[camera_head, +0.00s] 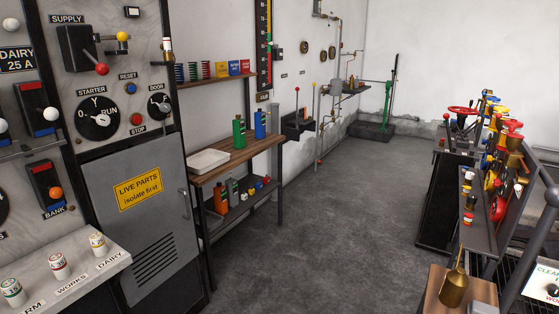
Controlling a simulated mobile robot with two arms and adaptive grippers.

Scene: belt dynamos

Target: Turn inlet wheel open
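A red handwheel (462,110) sits on top of a dark cabinet-like stand at the right, in the middle distance. It is small in the head view, and no label shows on it, so I cannot tell whether it is the inlet wheel or how far it is turned. Neither of my grippers shows in the head view.
A grey switchboard cabinet (146,210) fills the left. A wooden shelf bench (235,155) stands along the wall. A rack of colourful levers and valves (500,150) lines the right, with a brass oil can (453,290) in front. The concrete floor (330,220) between is clear.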

